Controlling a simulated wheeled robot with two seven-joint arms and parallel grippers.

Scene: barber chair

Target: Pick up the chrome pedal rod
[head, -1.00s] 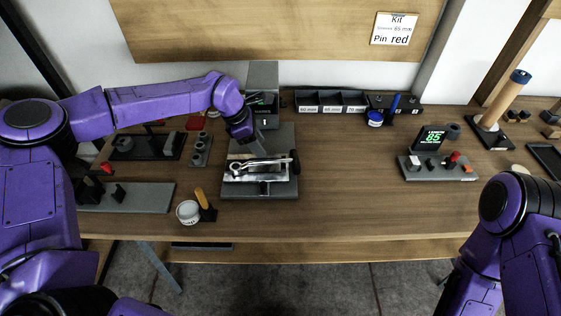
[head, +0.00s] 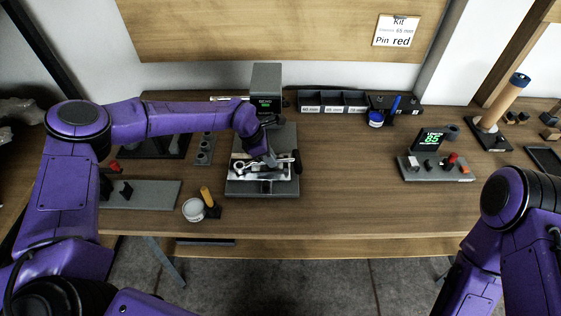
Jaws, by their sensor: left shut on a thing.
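The chrome pedal rod (head: 247,168) lies across the grey fixture (head: 262,188) near the middle of the bench, with a ring-shaped end at its left. My left gripper (head: 270,160) reaches down from above and is shut on the rod around its middle. The fingers and wrist hide part of the rod. I cannot tell whether the rod is clear of the fixture. Only my right arm shows at the right edge; its gripper is out of view.
A grey box with a small green display (head: 265,103) stands behind the fixture. A round white tub (head: 193,210) is at the front left. Labelled bins (head: 332,108) line the back. A stand showing 85 (head: 430,140) is at the right.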

